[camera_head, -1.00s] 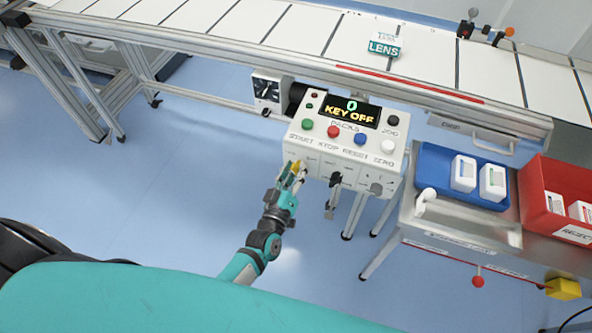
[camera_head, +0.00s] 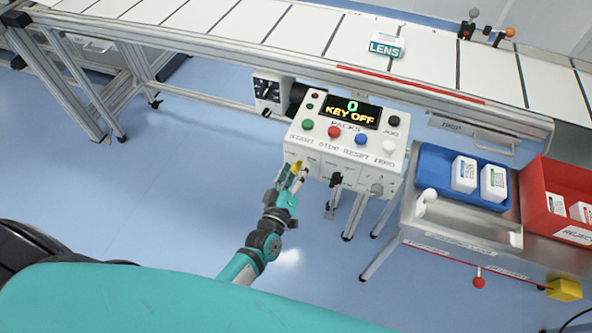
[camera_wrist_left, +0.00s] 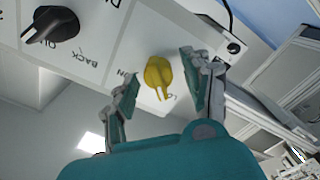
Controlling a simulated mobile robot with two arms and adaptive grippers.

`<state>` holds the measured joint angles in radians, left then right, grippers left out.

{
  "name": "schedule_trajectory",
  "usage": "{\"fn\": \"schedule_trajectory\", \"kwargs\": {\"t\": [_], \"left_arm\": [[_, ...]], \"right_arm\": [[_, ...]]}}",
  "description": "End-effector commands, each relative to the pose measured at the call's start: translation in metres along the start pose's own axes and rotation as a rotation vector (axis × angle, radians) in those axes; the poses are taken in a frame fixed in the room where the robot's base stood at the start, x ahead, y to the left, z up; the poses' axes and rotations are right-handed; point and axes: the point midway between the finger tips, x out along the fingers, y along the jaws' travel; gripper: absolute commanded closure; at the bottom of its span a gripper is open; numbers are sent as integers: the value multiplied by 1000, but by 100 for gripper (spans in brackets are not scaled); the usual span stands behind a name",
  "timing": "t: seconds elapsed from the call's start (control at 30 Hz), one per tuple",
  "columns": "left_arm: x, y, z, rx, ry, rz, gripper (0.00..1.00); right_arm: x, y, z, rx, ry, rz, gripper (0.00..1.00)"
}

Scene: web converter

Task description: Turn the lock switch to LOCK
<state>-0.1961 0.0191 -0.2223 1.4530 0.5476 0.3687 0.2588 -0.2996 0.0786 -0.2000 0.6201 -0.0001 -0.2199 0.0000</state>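The yellow lock switch (camera_wrist_left: 158,74) is a knob on the front of the white control box (camera_head: 338,148); in the head view it shows small (camera_head: 296,168) at the box's lower left. In the wrist view, its narrow handle points down, close to a partly hidden label starting "LO"; an "ON" label is to its left. My left gripper (camera_wrist_left: 160,90) is open, one finger on each side of the knob, with visible gaps. In the head view, the left gripper (camera_head: 290,180) is at the box's front left. My right gripper is not in view.
A black knob (camera_wrist_left: 50,25) marked "BACK" sits beside the lock switch. The box's display (camera_head: 350,112) reads 0 and KEY OFF, above coloured buttons. A conveyor (camera_head: 300,35) runs behind. A blue tray (camera_head: 435,165) and red bin (camera_head: 560,180) stand at right.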

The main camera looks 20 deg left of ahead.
Motion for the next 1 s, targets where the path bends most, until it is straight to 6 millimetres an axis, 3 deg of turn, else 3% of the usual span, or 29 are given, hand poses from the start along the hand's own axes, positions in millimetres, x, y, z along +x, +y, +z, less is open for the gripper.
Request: {"fn": "schedule_trajectory", "kwargs": {"t": [0.23, 0.37, 0.8, 1.0], "left_arm": [[-1, 0, 1, 1, -1, 0, 50], [-11, 0, 1, 1, -2, 0, 50], [-98, -1, 0, 2, -3, -1, 50], [-118, 0, 0, 1, -1, 0, 50]], "right_arm": [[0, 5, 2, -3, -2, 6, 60], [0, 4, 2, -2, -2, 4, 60], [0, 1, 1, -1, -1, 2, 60], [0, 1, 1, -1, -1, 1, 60]]}}
